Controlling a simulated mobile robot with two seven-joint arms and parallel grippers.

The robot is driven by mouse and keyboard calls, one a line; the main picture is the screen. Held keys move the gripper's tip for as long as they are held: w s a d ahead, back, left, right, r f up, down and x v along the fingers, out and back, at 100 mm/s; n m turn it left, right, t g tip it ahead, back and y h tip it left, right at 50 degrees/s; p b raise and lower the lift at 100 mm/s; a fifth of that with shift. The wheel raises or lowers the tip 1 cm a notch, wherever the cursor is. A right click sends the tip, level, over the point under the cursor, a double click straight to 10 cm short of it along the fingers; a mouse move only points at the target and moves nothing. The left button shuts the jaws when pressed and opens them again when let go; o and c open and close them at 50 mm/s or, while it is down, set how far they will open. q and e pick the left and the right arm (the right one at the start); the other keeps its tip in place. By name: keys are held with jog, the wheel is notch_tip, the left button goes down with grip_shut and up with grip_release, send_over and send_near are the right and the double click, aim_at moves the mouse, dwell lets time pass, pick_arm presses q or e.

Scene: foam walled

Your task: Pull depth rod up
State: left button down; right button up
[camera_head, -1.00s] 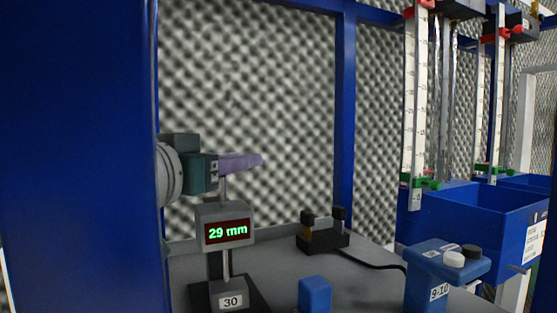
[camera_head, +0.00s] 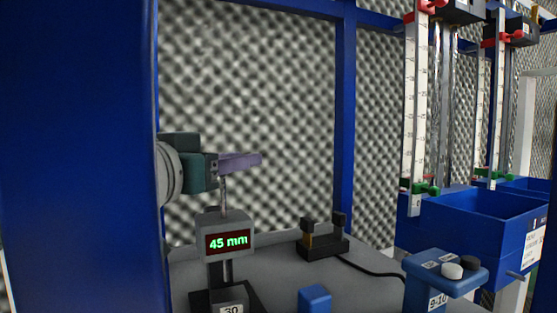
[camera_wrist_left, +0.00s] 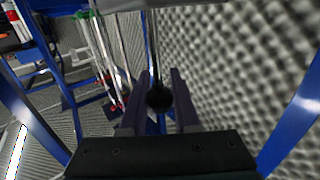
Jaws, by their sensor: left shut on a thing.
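The depth rod (camera_head: 223,196) is a thin upright metal rod standing out of the top of a grey gauge box (camera_head: 229,221). The box's display reads "45 mm" in green. My left gripper (camera_head: 240,161), with purple fingers, comes in from the left and is shut at the rod's top, above the box. In the left wrist view a round black knob (camera_wrist_left: 159,97) sits between the two fingers. The fingers hide the rod's top in the head view. My right gripper is not in view.
The gauge stands on a dark base (camera_head: 256,297) on a grey table. A black sensor holder (camera_head: 323,246) with a cable is behind right. A blue block labelled 9-10 (camera_head: 419,290) and a small blue block (camera_head: 314,299) are in front. A blue frame post (camera_head: 80,150) fills the left.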

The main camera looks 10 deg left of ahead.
pick_arm(q)
jog(key=shift+r, duration=0.7)
jog(key=shift+f, duration=0.15)
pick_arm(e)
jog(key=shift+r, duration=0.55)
pick_arm(q)
jog(key=c, duration=0.6)
grip_release()
jog(key=shift+s, duration=0.1)
